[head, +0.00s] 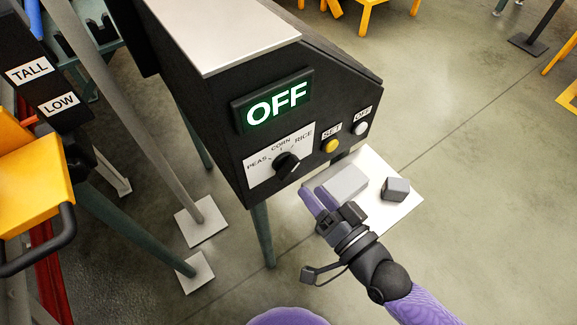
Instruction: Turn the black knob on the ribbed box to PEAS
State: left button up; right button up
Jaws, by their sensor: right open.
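The black knob (288,163) sits on a white label plate (262,178) on the front of the dark box (222,140). The plate reads PEAS at left, CORN at top and RICE at right. I cannot clearly tell which word the knob's mark points to. A lit display (275,101) above it reads OFF. My right gripper (318,198) is open, below and to the right of the knob and apart from it, with its purple fingers towards the box. My left gripper is not in view.
A yellow SET button (330,146) and a white OFF button (360,128) are right of the knob. A white plate (400,208) with a grey block (396,189) lies below. A yellow bin (30,170) and grey posts stand at left.

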aim_at(294, 169)
jog(key=b+x, duration=0.1)
jog(key=x, duration=0.5)
grip_shut()
